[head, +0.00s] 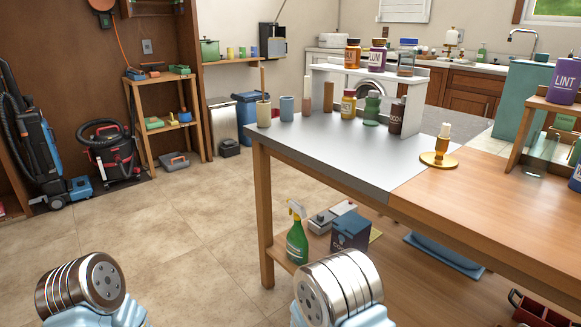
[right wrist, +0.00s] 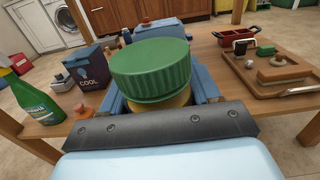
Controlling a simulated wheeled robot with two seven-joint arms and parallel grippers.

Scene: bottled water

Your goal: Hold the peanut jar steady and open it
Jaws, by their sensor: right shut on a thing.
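A jar with a ribbed green lid (right wrist: 150,70) fills the middle of the right wrist view. A strip of its yellowish body (right wrist: 176,101) shows under the lid; the rest is hidden and no label is visible. My right gripper (right wrist: 161,98) is shut on this jar, with its blue fingers on either side below the lid. The lid is on the jar. The jar and right gripper are not seen in the head view. My left gripper is in neither view; only rounded silver links of my arms show in the head view.
The table's lower shelf (right wrist: 218,68) lies beyond the jar. It carries a green spray bottle (right wrist: 36,100), a dark COOL box (right wrist: 88,68), a brown tray (right wrist: 262,90) and a red crate (right wrist: 246,37). The tabletop (head: 480,200) holds an amber candlestick (head: 440,150).

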